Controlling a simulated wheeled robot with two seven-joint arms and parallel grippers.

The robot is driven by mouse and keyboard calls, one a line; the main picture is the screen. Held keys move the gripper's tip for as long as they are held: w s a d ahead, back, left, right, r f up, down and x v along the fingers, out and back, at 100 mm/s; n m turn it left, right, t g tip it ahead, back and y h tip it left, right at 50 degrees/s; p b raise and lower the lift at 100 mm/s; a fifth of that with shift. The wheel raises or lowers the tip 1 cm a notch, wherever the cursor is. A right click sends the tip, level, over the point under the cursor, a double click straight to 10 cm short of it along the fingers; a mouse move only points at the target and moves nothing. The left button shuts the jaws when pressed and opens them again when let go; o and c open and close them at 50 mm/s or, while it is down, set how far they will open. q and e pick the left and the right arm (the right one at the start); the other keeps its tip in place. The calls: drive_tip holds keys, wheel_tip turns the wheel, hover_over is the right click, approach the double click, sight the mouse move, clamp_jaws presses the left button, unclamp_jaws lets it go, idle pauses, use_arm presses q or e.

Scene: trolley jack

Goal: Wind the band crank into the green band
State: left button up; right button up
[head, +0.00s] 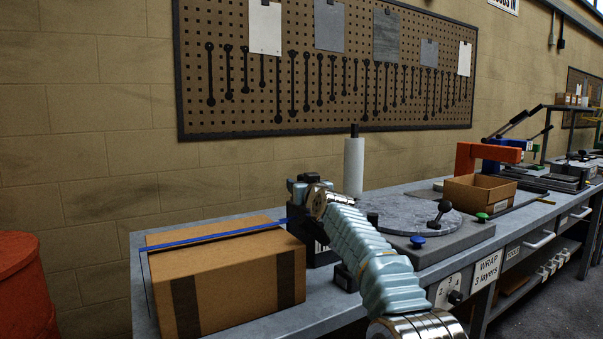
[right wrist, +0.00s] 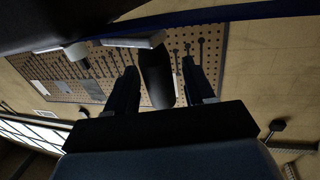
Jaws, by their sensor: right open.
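My right arm reaches in from the bottom of the head view. Its gripper (head: 304,186) is at the black banding unit (head: 297,225) beside the cardboard box. In the right wrist view, the open right gripper (right wrist: 160,84) has one finger on each side of a dark rounded handle (right wrist: 156,75), which looks like the band crank. I cannot tell whether the fingers touch it. My arm hides much of the unit and its label, and no green band of a gauge can be made out. My left gripper is not in view.
A blue strap (head: 215,238) runs across the top of the cardboard box (head: 215,285) to the unit. Right of my arm are a round grey turntable (head: 400,214), a white roll (head: 353,168) and an open carton (head: 478,194). A red drum (head: 22,285) stands left.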

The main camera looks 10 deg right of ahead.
drive_tip(key=shift+r, duration=0.45)
drive_tip(key=s+a+r+b, duration=0.3)
drive_tip(key=s+r+b, duration=0.1)
drive_tip(key=s+r, duration=0.7)
drive_tip(key=s, duration=0.2)
drive_tip(key=shift+s+r, duration=0.35)
drive_tip(key=shift+s, duration=0.05)
